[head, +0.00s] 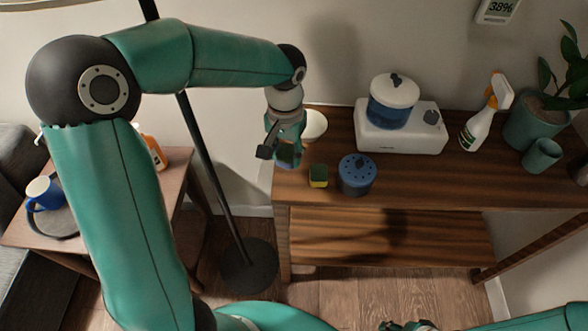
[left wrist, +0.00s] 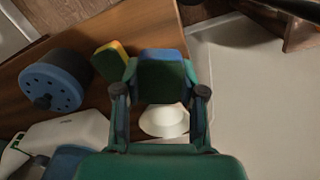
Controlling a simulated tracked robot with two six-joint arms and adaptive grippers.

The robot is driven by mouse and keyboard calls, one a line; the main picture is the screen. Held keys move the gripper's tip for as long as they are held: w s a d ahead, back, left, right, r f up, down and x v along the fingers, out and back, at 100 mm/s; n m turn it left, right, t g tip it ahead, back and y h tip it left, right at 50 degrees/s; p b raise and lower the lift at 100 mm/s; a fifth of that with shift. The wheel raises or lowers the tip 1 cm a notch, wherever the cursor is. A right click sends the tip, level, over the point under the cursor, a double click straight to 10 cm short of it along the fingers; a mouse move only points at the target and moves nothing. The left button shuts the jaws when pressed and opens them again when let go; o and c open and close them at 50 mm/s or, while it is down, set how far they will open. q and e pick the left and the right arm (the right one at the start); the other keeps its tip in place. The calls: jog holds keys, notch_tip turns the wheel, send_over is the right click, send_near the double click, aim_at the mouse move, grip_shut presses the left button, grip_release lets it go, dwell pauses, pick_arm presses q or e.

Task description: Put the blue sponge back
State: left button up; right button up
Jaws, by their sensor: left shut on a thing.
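My left gripper (head: 284,146) is over the left end of the wooden shelf table. In the left wrist view my left gripper (left wrist: 160,105) is shut on the blue sponge (left wrist: 163,56), a block with a blue face and a dark green side. In the head view the sponge is mostly hidden by the fingers. A green-and-yellow sponge (head: 318,176) lies on the table just right of the gripper; it also shows in the left wrist view (left wrist: 110,61). My right gripper (head: 408,326) shows only partly at the bottom edge, its fingers unclear.
A blue canister with a holed lid (head: 357,173) stands right of the green-and-yellow sponge. A white round dish (head: 313,125) is behind the gripper. A white humidifier (head: 400,138), a spray bottle (head: 478,128) and a potted plant (head: 530,125) stand farther right. A lamp pole (head: 215,170) rises left of the table.

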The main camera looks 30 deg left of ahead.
aim_at(289, 178)
pick_arm(q)
notch_tip(289, 178, down, 7)
jog(key=shift+w+d+r, duration=0.15)
dwell(0.4)
jog(key=shift+b, duration=0.3)
jog(key=o, duration=1.1)
jog(key=shift+r, duration=0.15)
notch_tip(289, 178, up, 12)
jog(key=shift+f+p, duration=0.1)
jog(key=shift+p, duration=0.6)
